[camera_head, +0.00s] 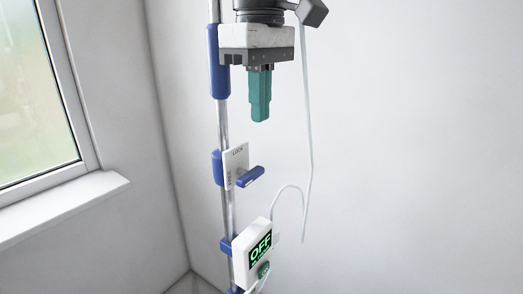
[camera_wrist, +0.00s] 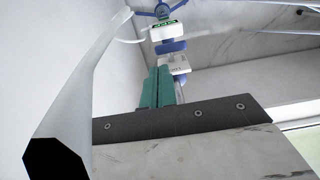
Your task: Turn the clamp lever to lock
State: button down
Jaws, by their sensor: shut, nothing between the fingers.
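The clamp lever (camera_head: 250,177) is a blue bar that sticks out to the right from a white plate marked LOCK (camera_head: 237,160). The plate is fixed to the metal pole by a blue clamp. My gripper (camera_head: 261,118) has teal fingers and is shut and empty. It points down above the lever, apart from it. In the wrist view my gripper (camera_wrist: 158,72) shows near the middle, with the lever (camera_wrist: 172,57) and the white plate (camera_wrist: 176,68) beyond the fingertips.
A white box with a green OFF display (camera_head: 259,248) is on the pole (camera_head: 224,120) below the lever. A thin pale tube (camera_head: 307,120) hangs to the right. A blue sleeve (camera_head: 218,70) is on the pole beside my gripper. A window (camera_head: 35,95) is at left. Open room lies right.

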aim_at(260, 169)
notch_tip(260, 169, down, 8)
jog(key=shift+f, duration=0.1)
